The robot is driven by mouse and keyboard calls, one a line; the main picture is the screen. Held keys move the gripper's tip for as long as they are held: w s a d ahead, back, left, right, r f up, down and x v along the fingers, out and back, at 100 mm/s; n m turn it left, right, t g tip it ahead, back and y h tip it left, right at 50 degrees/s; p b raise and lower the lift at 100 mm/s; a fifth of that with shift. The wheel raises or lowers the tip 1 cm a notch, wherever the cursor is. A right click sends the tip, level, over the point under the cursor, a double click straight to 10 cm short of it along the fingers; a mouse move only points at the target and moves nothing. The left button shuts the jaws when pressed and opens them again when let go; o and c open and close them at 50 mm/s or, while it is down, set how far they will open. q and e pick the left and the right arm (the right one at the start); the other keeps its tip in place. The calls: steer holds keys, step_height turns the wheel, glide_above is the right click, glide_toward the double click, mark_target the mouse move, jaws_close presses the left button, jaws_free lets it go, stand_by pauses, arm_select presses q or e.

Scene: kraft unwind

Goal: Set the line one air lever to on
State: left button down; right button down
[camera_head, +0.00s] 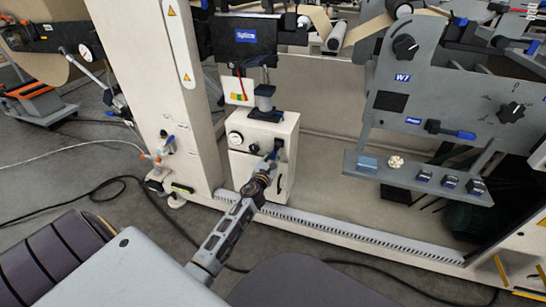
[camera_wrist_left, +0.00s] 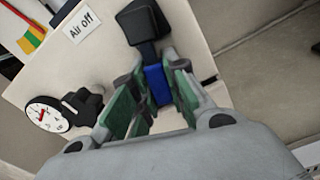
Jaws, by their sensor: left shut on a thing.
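The air lever, with a black hub and a blue grip (camera_wrist_left: 158,86), is on the front of a cream box (camera_head: 287,128). In the left wrist view a white label reading "Air off" (camera_wrist_left: 83,29) is left of the hub. My left gripper (camera_wrist_left: 154,79) is shut on the blue grip, with a green pad on each side of it. In the head view my left gripper (camera_head: 271,163) reaches the upper right of the box front, and its fingers partly hide the lever. My right gripper is in neither view.
A round gauge (camera_head: 235,138) is on the box left of the lever; a black knob (camera_wrist_left: 86,105) sits beside it. A cream column (camera_head: 150,90) stands to the left. A grey shelf (camera_head: 405,175) with switches juts out to the right. Cables lie on the floor.

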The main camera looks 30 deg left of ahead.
arm_select(q)
steer(key=n, duration=0.1)
steer(key=d+n, duration=0.1)
steer(key=n, duration=0.1)
steer(key=shift+w+d+f, duration=0.15)
steer(key=shift+d, duration=0.15)
steer(key=shift+n, duration=0.3)
steer(key=c, duration=1.4)
jaws_free()
steer(key=shift+v, duration=6)
